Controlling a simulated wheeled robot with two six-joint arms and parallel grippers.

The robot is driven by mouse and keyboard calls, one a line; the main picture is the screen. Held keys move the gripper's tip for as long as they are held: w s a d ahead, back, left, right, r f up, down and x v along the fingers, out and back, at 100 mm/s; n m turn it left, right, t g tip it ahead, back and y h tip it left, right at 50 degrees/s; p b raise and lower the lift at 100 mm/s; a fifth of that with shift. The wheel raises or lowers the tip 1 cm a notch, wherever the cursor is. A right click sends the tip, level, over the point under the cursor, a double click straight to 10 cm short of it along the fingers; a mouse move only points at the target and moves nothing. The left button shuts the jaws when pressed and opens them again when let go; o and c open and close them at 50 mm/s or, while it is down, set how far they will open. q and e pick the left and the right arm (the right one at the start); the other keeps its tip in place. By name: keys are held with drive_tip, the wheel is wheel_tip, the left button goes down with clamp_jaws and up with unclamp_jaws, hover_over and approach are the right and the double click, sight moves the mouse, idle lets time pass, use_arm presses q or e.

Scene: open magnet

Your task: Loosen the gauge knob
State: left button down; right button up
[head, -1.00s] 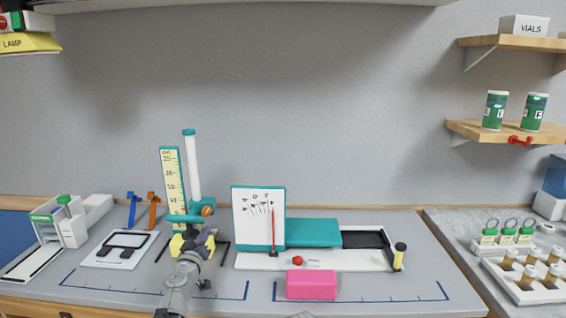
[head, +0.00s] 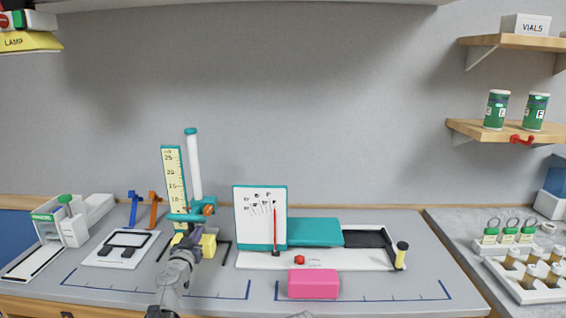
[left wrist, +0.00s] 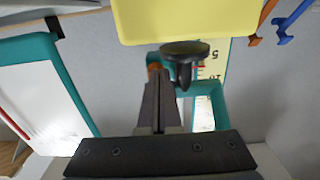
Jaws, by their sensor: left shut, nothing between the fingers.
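The gauge has a pale yellow scale (head: 174,175), a white column (head: 193,165), a teal carriage (head: 188,216) and a yellow base (head: 208,243). An orange knob (head: 209,209) sits at the carriage's right side. My left gripper (head: 195,234) is in front of the gauge, just below the carriage. In the left wrist view the gripper (left wrist: 158,82) is shut and empty, its tips close to the orange knob (left wrist: 153,67), which they partly cover. I cannot tell whether they touch. A black disc on a stem (left wrist: 185,52) is beside the tips. My right gripper is not in view.
A white card panel (head: 260,218) stands right of the gauge, with a pink block (head: 313,284) in front. A blue hook (head: 134,207) and an orange hook (head: 154,207) stand to the left, behind a white tray (head: 120,248).

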sight(208, 211)
use_arm(q)
drive_tip(key=w, duration=0.5)
drive_tip(key=shift+w+d, duration=0.1)
drive_tip(key=shift+w, duration=0.25)
drive_tip(key=shift+d+r, duration=0.1)
drive_tip(key=shift+r, duration=0.1)
idle(0.4)
drive_tip(key=shift+d, duration=0.85)
idle(0.4)
drive_tip(key=shift+f, duration=0.1)
drive_tip(key=shift+d+f, duration=0.1)
drive_tip(key=shift+f, duration=0.2)
drive_tip(key=shift+s, duration=0.1)
drive_tip(key=shift+s, duration=0.1)
